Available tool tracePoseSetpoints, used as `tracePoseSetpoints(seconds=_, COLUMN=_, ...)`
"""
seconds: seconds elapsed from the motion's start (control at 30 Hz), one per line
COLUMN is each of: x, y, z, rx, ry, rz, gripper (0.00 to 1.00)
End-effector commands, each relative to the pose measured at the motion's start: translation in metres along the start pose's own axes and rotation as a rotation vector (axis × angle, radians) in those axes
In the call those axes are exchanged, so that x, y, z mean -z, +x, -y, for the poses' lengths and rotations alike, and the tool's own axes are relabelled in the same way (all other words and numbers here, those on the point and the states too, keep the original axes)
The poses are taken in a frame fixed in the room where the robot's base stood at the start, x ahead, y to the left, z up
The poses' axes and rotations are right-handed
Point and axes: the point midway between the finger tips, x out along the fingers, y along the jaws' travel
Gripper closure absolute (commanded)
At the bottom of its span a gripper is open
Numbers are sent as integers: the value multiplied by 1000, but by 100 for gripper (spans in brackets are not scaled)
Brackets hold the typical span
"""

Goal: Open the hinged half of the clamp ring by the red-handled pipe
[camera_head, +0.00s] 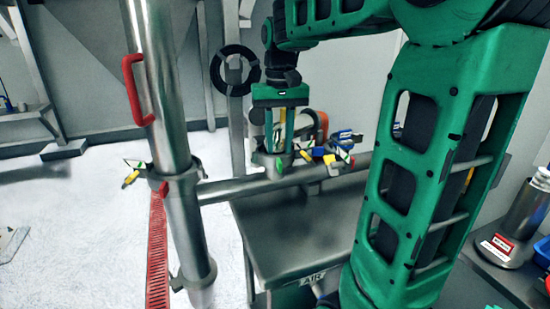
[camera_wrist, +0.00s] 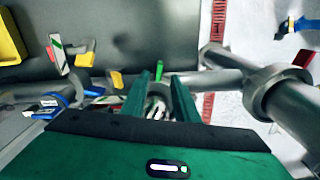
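The upright steel pipe (camera_head: 160,90) with its red handle (camera_head: 133,90) stands left of centre in the head view. Clamp fittings with small levers (camera_head: 133,175) sit around it where a horizontal pipe (camera_head: 245,187) joins. My gripper (camera_head: 279,150) points down at the right part of that horizontal pipe, among coloured clamp levers. In the wrist view my gripper's fingers (camera_wrist: 166,80) are apart. A pale curved metal piece (camera_wrist: 158,101) shows between them, and whether they touch it I cannot tell. The hinge and closure of the clamp ring are not clear.
Blue, yellow, green and red levers (camera_head: 330,155) crowd the pipe just right of my gripper. A grey table (camera_head: 300,235) lies below. A metal container (camera_head: 525,225) stands at the right. Open floor lies at left.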

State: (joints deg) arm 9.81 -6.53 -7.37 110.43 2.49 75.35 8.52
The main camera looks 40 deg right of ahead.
Motion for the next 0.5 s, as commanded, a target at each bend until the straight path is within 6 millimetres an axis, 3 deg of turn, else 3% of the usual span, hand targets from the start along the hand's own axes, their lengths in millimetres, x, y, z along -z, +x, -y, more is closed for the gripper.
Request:
tracePoseSetpoints(seconds=0.2, x=0, y=31, z=-1, rx=0, ry=2, rz=2, gripper=73)
tracePoseSetpoints(seconds=0.5, x=0, y=44, z=-1, rx=0, ry=2, rz=0, gripper=73)
